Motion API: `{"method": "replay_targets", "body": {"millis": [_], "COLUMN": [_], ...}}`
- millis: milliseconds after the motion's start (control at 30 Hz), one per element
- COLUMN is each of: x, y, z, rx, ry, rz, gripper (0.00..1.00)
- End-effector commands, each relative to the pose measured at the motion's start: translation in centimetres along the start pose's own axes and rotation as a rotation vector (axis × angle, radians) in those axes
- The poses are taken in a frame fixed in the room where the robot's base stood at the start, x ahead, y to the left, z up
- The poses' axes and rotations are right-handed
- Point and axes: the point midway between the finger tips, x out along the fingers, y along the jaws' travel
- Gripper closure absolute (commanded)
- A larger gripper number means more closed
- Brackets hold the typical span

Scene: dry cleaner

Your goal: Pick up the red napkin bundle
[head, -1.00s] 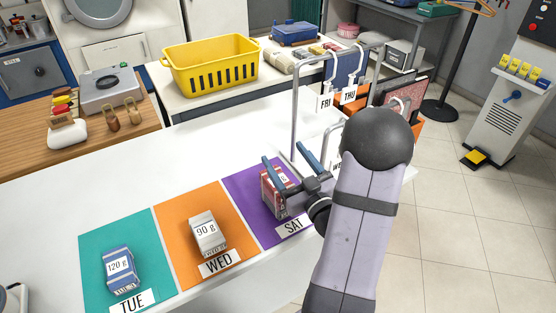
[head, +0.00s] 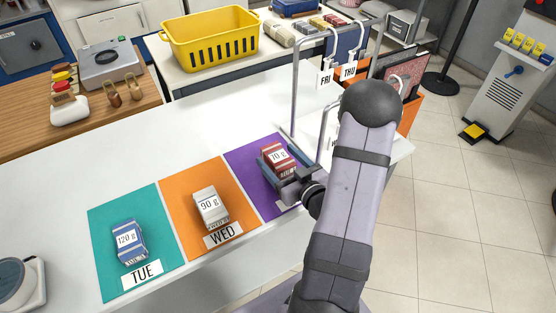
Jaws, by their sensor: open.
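The red napkin bundle (head: 277,157) has a white label reading 70 g. It lies on the purple mat (head: 240,168) on the white counter. My gripper (head: 287,178) is open and low over the mat, right at the bundle's near end. The SAT card at the mat's front is mostly covered by my gripper.
A white 90 g bundle (head: 210,207) lies on the orange mat (head: 178,199), and a blue 120 g bundle (head: 129,242) on the teal mat (head: 107,221). A metal rack (head: 295,88) with FRI and THU tags stands behind.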

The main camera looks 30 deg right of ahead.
Motion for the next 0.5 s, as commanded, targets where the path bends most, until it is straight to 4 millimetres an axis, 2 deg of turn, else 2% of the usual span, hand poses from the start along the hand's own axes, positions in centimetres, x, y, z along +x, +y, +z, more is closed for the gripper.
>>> {"method": "replay_targets", "body": {"millis": [167, 500], "x": [1.0, 4.8], "y": [0.1, 0.3], "z": [-0.2, 0.0], "rx": [0.000, 0.000], "ry": [0.000, 0.000], "rz": [-0.002, -0.001], "gripper": [0.30, 0.30]}}
